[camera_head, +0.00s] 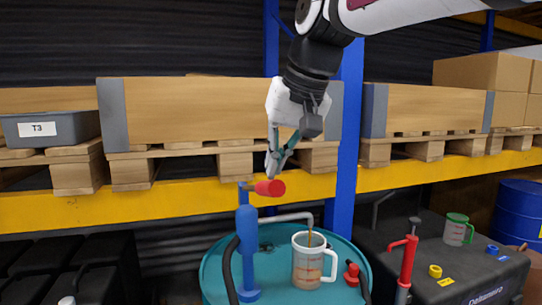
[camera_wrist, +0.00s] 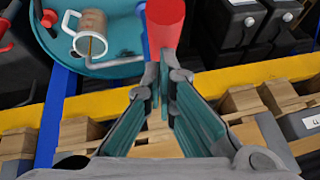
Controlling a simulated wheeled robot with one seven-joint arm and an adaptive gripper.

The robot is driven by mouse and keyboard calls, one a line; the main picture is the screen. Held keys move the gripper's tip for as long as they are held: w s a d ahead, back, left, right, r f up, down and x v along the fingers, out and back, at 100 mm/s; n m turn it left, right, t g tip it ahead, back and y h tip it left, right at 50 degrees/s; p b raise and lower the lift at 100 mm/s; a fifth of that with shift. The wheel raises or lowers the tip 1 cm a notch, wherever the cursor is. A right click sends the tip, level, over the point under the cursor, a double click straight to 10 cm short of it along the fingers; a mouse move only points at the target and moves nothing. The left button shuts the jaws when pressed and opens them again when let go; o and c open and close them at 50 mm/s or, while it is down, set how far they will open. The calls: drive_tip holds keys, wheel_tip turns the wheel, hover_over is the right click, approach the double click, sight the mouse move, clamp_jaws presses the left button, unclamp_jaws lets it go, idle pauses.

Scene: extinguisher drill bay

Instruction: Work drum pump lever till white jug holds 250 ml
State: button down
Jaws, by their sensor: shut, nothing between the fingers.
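The blue drum pump (camera_head: 247,250) stands upright on the teal drum (camera_head: 215,262). Its lever ends in a red grip (camera_head: 270,188), which is large in the wrist view (camera_wrist: 165,28). My gripper (camera_head: 274,170) is shut and empty, its fingertips at the red grip, seemingly touching it; the wrist view shows the tips (camera_wrist: 160,75) just below the grip. The white jug (camera_head: 300,262) stands upright on the drum under the grey spout (camera_head: 285,218). A thin brown stream falls from the spout into it. Brownish liquid shows low in the jug; the exact level is unreadable.
A small red part (camera_head: 352,274) lies right of the jug. A red hand pump (camera_head: 408,262), a green-rimmed jug (camera_head: 456,229) and a yellow ring (camera_head: 435,271) are on the dark case at right. The yellow rack beam (camera_head: 400,172) and blue post (camera_head: 346,150) stand close behind my gripper.

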drive_tip(key=s+f+t+y+b, duration=0.1)
drive_tip(key=f+t+b, duration=0.1)
drive_tip(key=f+b, duration=0.4)
drive_tip(key=s+d+f+t+b, duration=0.1)
drive_tip(key=s+f+t+b, duration=0.1)
drive_tip(key=f+b, duration=0.5)
drive_tip(key=shift+s+f+t+y, duration=0.15)
drive_tip(key=shift+f+t+y, duration=0.35)
drive_tip(key=shift+f, duration=1.45)
drive_tip(key=w+r+p+v, duration=0.1)
drive_tip(key=r+p+v, duration=0.1)
drive_tip(key=v, duration=1.1)
drive_tip(key=shift+r, duration=0.35)
drive_tip(key=shift+a, duration=0.1)
